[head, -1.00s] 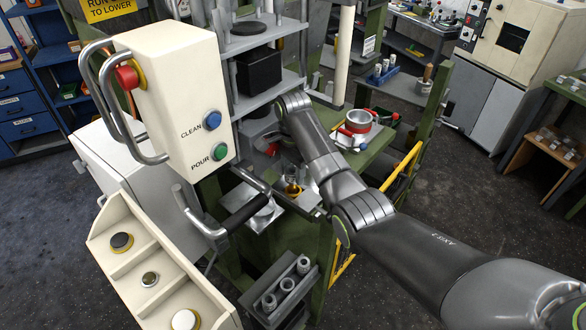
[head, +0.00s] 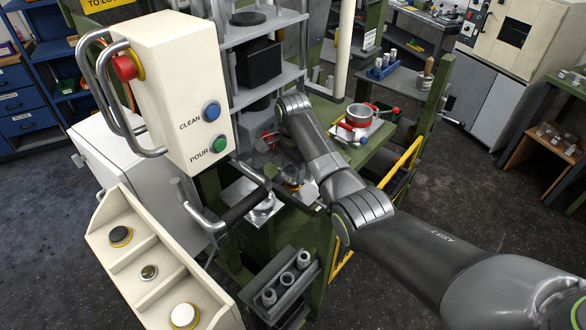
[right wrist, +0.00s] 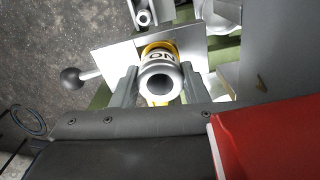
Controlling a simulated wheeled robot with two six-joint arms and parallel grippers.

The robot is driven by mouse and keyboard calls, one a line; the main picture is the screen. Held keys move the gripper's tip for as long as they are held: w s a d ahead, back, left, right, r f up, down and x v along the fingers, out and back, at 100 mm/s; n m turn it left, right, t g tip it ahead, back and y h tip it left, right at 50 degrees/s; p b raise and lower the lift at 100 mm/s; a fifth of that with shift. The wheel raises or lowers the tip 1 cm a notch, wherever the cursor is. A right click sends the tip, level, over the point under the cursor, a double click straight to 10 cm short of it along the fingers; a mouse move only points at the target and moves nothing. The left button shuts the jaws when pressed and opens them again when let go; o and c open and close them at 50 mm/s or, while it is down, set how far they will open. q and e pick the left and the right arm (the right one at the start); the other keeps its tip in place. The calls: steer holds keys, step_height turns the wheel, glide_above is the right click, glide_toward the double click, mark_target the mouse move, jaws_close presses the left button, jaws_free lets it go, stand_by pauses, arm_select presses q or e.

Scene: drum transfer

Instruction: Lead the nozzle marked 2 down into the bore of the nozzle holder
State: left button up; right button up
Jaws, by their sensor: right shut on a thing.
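My right gripper (right wrist: 159,88) is shut on a silver, hollow nozzle (right wrist: 160,82), one finger on each side. Dark letters like "NO" show on the nozzle, upside down; I cannot read its number. Beyond it a yellow ring (right wrist: 157,46) shows at the nozzle holder, over a metal plate (right wrist: 112,60). The nozzle lines up roughly with it, but I cannot tell whether its tip is in the bore. In the head view the right gripper (head: 291,172) is small, partly behind my arm, over the holder area. My left gripper is not in view.
A black ball-ended lever (right wrist: 72,78) sticks out beside the plate. A grey rack (head: 267,319) with several nozzles stands in front below. A cream control box (head: 165,85) and a black-gripped handle (head: 240,208) are close on the left. A red-rimmed pot (head: 358,116) is behind right.

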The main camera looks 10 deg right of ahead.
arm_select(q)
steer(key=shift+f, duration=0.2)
arm_select(e)
steer(key=shift+f, duration=0.45)
steer(key=o, duration=1.1)
steer(key=shift+s, duration=0.15)
steer(key=shift+f, duration=0.1)
